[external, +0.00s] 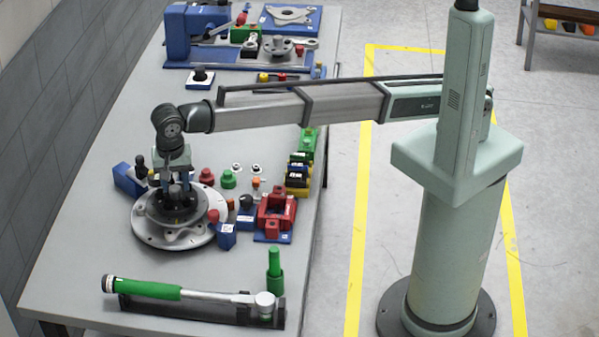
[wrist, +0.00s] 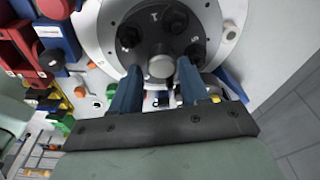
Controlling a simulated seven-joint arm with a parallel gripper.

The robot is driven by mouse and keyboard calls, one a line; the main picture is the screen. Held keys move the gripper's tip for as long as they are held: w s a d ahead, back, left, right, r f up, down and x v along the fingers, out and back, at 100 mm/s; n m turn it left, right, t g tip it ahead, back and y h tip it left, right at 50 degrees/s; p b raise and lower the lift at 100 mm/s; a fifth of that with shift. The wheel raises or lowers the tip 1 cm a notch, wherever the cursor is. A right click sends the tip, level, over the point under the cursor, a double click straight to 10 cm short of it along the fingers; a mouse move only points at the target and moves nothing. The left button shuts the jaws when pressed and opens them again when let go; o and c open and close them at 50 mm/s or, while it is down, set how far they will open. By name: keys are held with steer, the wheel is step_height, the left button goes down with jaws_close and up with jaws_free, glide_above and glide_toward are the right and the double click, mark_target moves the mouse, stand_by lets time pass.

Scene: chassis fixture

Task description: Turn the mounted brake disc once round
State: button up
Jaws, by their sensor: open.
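The mounted brake disc (external: 150,228) is a round grey metal plate lying flat on the table, with a dark hub on top. In the wrist view the disc (wrist: 90,30) fills the upper middle, with dark bolts and number marks around a grey centre stub (wrist: 161,66). My gripper (external: 176,186) is right over the hub and points down. In the wrist view its two blue fingers (wrist: 158,80) stand apart, one on each side of the stub. I cannot tell whether they touch it. Part of the hub is hidden by the fingers.
A torque wrench with a green handle (external: 148,289) lies at the table's front edge. A red fixture (external: 276,212), blue blocks and small green and red parts stand close to the disc's right. A blue vise (external: 190,38) is at the back.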

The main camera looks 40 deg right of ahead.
steer(key=shift+m+h, duration=0.3)
steer(key=shift+m, duration=1.7)
steer(key=shift+c, duration=0.2)
steer(key=c, duration=0.7)
steer(key=shift+o, duration=0.2)
steer(key=shift+d, duration=0.1)
